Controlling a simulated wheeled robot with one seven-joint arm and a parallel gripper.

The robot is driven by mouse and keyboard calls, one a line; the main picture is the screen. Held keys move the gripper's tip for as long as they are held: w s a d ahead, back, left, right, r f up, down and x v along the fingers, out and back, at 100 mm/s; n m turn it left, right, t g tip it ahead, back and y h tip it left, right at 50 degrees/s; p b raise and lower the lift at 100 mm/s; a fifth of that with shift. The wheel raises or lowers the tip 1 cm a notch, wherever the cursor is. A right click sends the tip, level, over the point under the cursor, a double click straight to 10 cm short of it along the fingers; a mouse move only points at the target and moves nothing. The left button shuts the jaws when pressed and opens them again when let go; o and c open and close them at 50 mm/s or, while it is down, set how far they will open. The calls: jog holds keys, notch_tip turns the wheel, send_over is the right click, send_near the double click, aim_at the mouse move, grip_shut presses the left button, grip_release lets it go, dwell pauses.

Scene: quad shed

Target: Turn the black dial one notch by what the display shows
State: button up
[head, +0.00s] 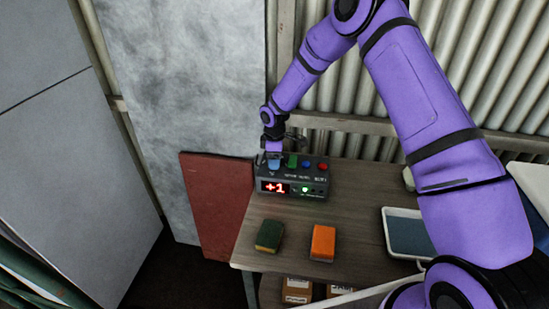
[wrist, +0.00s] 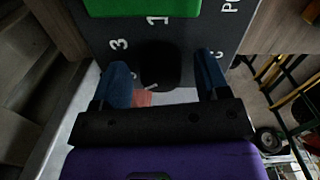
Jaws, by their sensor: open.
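A dark control box (head: 318,186) stands on the wooden table, its front display (head: 274,188) showing "+1" in red. A green light (head: 306,189) glows beside the display. My gripper (head: 272,160) is over the left end of the box's top. In the wrist view the black dial (wrist: 160,64) sits between my two open blue fingers, with a gap on each side. White numbers "3" and "1" show on the panel around the dial; other marks are partly covered. I cannot tell where the dial points. In the head view my gripper hides the dial.
A green block (head: 292,160), a blue button (head: 306,164) and a red button (head: 322,166) are on the box right of my gripper. A green-and-yellow sponge (head: 269,236), an orange block (head: 323,243) and a tray (head: 388,225) are on the table (head: 350,205). Corrugated wall stands behind.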

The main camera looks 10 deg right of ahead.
jog(key=shift+r, duration=0.1)
notch_tip(320, 180, up, 11)
jog(key=shift+f, duration=0.2)
dwell(0.5)
